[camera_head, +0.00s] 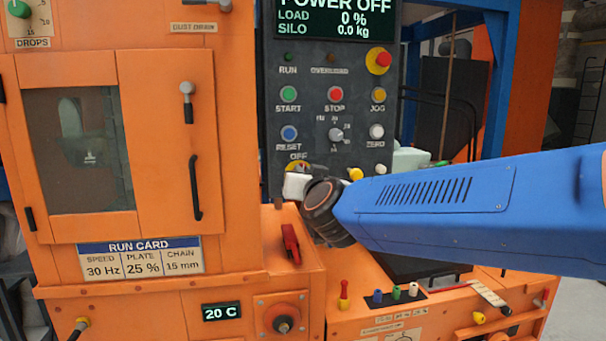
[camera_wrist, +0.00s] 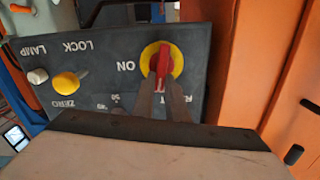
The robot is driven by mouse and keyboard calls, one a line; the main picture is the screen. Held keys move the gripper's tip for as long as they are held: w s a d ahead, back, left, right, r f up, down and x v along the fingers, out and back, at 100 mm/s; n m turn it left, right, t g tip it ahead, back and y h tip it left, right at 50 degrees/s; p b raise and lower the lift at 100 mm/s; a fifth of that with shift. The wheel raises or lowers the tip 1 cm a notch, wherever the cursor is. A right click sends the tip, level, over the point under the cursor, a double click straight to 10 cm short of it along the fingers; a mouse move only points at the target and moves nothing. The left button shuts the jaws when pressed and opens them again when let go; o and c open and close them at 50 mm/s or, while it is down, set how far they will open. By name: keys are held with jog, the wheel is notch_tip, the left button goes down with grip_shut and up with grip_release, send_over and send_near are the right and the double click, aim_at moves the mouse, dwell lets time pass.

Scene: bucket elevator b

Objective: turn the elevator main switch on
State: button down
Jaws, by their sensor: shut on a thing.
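The main switch is a red handle (camera_wrist: 163,62) on a yellow round plate (camera_wrist: 177,58) on the dark panel. In the wrist view, which is upside down, the handle lies along the picture's height, in line with a mostly covered label, and ON is to its left. My gripper (camera_wrist: 162,84) is shut on the red handle; its fingers hide the handle's near end. In the head view my gripper (camera_head: 297,186) covers most of the switch; a bit of yellow plate (camera_head: 298,165) shows under the OFF label. The display (camera_head: 335,17) reads POWER OFF.
Above the switch are START (camera_head: 289,94), STOP (camera_head: 335,94) and RESET (camera_head: 289,133) buttons. A yellow knob (camera_wrist: 66,83) is beside it, by the LOCK label. The orange cabinet (camera_head: 165,120) stands left of the panel. A red object (camera_head: 290,243) lies on the ledge below.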

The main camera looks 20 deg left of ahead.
jog(key=shift+w+d+f+m, duration=0.2)
jog(key=shift+f+m, duration=0.1)
jog(key=shift+m, duration=2.3)
jog(key=shift+w+d+f+m, duration=0.1)
jog(key=shift+d+f+m, duration=0.2)
jog(key=shift+m, duration=2.3)
jog(key=shift+w+d+f+m, duration=0.15)
jog(key=shift+f+m, duration=0.2)
jog(key=shift+m, duration=2.25)
jog(key=shift+s, duration=0.1)
jog(key=c, duration=1.8)
grip_release()
jog(key=shift+o, duration=0.2)
